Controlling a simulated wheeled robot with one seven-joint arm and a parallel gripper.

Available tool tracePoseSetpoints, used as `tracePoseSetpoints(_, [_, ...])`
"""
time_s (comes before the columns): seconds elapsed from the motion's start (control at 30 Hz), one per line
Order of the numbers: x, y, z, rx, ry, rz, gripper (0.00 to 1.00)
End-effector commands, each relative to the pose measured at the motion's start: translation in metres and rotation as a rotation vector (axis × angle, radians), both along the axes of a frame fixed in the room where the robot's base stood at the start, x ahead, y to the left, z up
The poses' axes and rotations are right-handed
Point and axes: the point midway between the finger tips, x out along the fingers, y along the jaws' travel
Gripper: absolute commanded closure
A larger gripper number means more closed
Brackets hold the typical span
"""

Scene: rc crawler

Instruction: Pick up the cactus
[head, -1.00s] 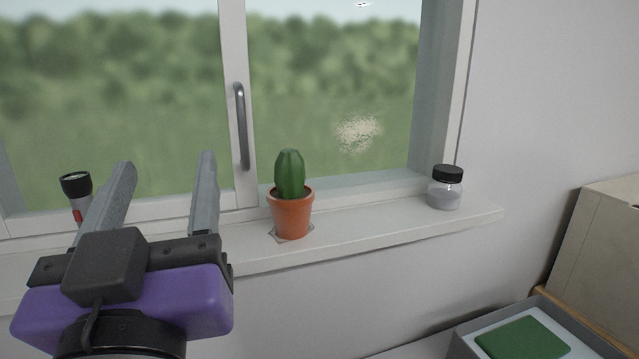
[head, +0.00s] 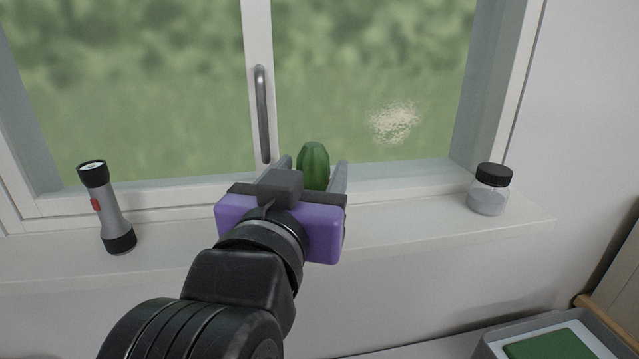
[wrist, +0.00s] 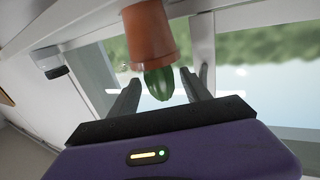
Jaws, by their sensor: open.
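The green cactus (head: 313,166) stands upright on the window sill in the head view. Its pot is hidden there behind my gripper (head: 315,166). In the wrist view, which is turned upside down, the cactus (wrist: 158,84) and its terracotta pot (wrist: 148,34) both show. My gripper (wrist: 157,91) is open and empty, with one finger on each side of the cactus in the picture. The pot lies beyond the fingertips in the wrist view. I cannot tell whether any finger touches the cactus.
A grey and black flashlight (head: 106,208) stands on the sill (head: 400,228) at the left. A jar with a black lid (head: 490,189) stands at the right end. The window handle (head: 262,114) is behind the gripper. A grey tray (head: 597,322) with a green item sits lower right.

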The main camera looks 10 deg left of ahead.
Motion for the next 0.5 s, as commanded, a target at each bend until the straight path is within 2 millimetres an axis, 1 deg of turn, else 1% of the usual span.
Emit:
tracePoseSetpoints(0.03, [0.007, -0.001, 0.003, -0.001, 0.000, -0.001, 0.44])
tracePoseSetpoints(0.13, [0.017, -0.002, 0.002, -0.001, -0.001, -0.001, 0.44])
tracePoseSetpoints(0.23, [0.020, -0.002, 0.001, 0.000, -0.001, 0.000, 0.44])
tracePoseSetpoints(0.4, [0.020, -0.002, 0.000, 0.000, -0.002, 0.001, 0.44])
tracePoseSetpoints(0.43, [0.020, -0.002, 0.000, 0.000, -0.002, 0.001, 0.46])
tracePoseSetpoints(0.5, [0.020, -0.002, 0.000, 0.000, -0.002, 0.001, 0.60])
